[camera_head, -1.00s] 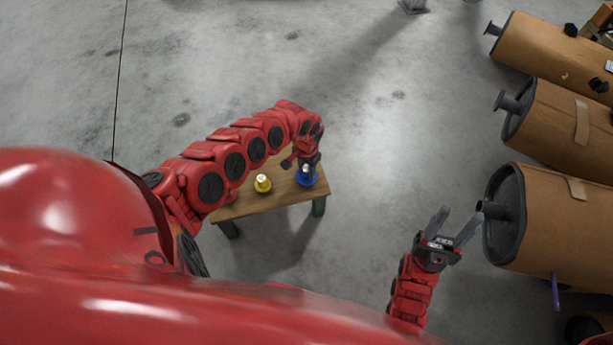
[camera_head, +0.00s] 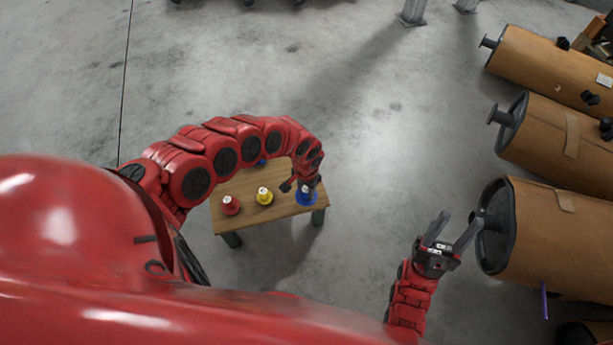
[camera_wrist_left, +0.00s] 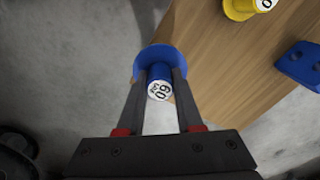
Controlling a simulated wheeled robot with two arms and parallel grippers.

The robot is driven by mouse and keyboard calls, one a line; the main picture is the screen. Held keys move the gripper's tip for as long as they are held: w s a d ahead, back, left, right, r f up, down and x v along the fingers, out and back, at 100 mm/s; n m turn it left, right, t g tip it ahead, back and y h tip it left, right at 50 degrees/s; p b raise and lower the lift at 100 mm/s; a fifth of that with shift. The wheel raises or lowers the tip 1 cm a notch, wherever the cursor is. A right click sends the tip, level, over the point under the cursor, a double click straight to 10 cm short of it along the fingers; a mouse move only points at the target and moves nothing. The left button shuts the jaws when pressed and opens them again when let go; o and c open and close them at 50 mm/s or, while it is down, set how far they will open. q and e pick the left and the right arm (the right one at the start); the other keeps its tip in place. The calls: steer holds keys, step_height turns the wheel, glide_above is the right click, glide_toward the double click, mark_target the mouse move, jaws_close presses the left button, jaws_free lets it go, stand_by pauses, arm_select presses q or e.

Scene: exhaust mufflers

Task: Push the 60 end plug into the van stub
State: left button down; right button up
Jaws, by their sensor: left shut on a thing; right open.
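The blue 60 end plug (camera_head: 306,196) stands at the right end of a small wooden table. My left gripper (camera_head: 304,187) is shut on it from above. In the left wrist view the plug (camera_wrist_left: 159,82) shows its "60" label between my left fingers (camera_wrist_left: 158,95), its wide blue flange at the table's edge. My right gripper (camera_head: 452,232) is open and empty, its fingers near the stub (camera_head: 486,221) of the nearest brown muffler (camera_head: 560,238). I cannot tell which stub is the van's.
The wooden table (camera_head: 285,212) also bears a yellow plug (camera_head: 264,196) and a red plug (camera_head: 230,205). A blue block with holes (camera_wrist_left: 298,66) lies there too. More brown mufflers (camera_head: 555,135) line the right side. Clear floor lies between table and mufflers.

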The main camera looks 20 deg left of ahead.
arm_select(q)
steer(key=s+d+r+p, duration=0.1)
steer(key=s+d+p, duration=0.2)
steer(key=s+p, duration=0.3)
steer(key=shift+s+p, duration=0.4)
steer(key=shift+s, duration=1.95)
steer(key=w+d+r+n+p, duration=0.1)
steer(key=w+d+r+p, duration=0.3)
steer(key=w+r, duration=0.55)
steer(key=w+d+r+n+p, duration=0.1)
steer(key=w+d+r+p, duration=0.2)
steer(key=w+r+p, duration=0.5)
steer(key=s+a+r+n+p, duration=0.2)
steer(key=s+a+r+p, duration=0.5)
steer(key=s+a+r, duration=0.4)
step_height(320, 180, up, 3)
steer(key=shift+s+a+r, duration=0.1)
steer(key=shift+s+a, duration=0.15)
steer(key=shift+s, duration=0.15)
